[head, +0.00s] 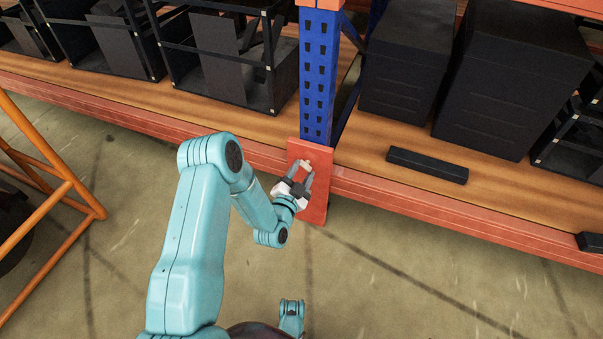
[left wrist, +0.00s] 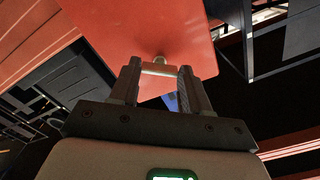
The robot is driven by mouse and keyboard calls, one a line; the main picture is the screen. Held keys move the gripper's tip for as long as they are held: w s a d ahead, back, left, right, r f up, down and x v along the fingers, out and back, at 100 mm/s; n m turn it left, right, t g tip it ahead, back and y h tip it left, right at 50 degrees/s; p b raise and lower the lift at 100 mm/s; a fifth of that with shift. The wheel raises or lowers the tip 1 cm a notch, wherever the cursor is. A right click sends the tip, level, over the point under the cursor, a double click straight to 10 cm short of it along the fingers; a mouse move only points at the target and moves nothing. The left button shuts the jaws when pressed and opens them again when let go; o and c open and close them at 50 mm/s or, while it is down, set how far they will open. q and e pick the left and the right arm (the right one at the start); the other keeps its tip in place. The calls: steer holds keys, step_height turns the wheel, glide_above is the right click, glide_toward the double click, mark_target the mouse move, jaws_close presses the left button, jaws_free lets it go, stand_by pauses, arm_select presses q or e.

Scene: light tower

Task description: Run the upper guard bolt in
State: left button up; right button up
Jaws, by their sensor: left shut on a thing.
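The red guard plate (head: 319,155) stands at the foot of the blue rack upright (head: 319,80). It fills the upper middle of the left wrist view (left wrist: 120,30). My left gripper (head: 304,168) is at the plate's front face, left of its middle. In the left wrist view its two fingers (left wrist: 158,72) are shut on a small pale bolt (left wrist: 158,67). The bolt's far end points at the plate; I cannot tell how deep it sits. A lower bolt cannot be made out. My right gripper is not in view.
An orange rack beam (head: 420,210) runs along the shelf's front on both sides of the plate. Black crates (head: 225,60) and dark boxes (head: 510,75) stand on the wooden shelf. An orange tube frame (head: 60,190) stands at left. The floor at right front is clear.

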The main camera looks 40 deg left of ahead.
arm_select(q)
steer(key=shift+s+f+m, duration=0.1)
steer(key=shift+m, duration=3.5)
steer(key=o, duration=1.1)
steer(key=shift+c, duration=0.2)
steer(key=p+v, duration=1.2)
steer(key=v, duration=0.4)
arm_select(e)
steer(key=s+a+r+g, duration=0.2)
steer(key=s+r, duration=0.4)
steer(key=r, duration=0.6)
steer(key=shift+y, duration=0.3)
